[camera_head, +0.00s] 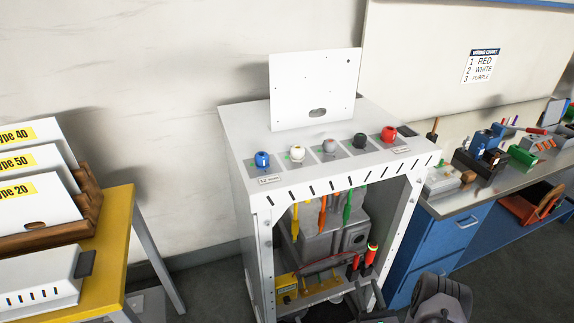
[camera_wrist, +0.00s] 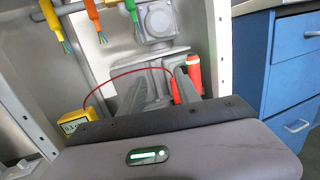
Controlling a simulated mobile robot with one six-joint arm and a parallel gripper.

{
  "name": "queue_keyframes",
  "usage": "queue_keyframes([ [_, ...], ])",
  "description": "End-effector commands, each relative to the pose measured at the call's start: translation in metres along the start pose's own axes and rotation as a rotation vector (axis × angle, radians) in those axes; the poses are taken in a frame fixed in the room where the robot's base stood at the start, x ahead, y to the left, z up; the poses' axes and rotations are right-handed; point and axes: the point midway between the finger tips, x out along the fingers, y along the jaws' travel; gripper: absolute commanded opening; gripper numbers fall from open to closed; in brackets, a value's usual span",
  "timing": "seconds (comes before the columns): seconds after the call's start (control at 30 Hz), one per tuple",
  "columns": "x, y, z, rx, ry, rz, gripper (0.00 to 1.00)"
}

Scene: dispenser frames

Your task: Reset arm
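My gripper (camera_wrist: 165,76) shows in the wrist view with its two grey fingers apart and nothing clearly held between them. It points into the open front of a white dispenser cabinet (camera_head: 258,217). In the head view, part of my dark arm shows at the bottom right, in front of the cabinet, and the fingertips are hard to make out. Red and black probe handles (camera_head: 370,257) stand inside the cabinet. A red handle (camera_wrist: 194,74) shows just right of the fingers in the wrist view. A red wire (camera_wrist: 112,76) runs behind the fingers to a yellow meter (camera_wrist: 74,116).
Yellow, orange and green cables (camera_head: 346,208) hang inside the cabinet. Several coloured knobs (camera_head: 329,145) and a white panel (camera_head: 315,85) are on its top. A blue workbench (camera_head: 440,240) stands close on the right. A yellow table (camera_head: 115,230) is at left.

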Motion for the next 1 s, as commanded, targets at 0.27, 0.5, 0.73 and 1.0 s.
queue_keyframes([
  [0.27, 0.066, 0.069, 0.117, -0.039, -0.1, 0.396, 0.39],
  [0.5, 0.037, 0.212, 0.296, -0.311, -0.14, 1.107, 0.39],
  [0.73, -0.113, 0.267, 0.378, -0.994, 0.005, 1.651, 0.39],
  [1.0, -0.201, 0.201, 0.405, -1.956, 0.203, 1.588, 0.39],
])
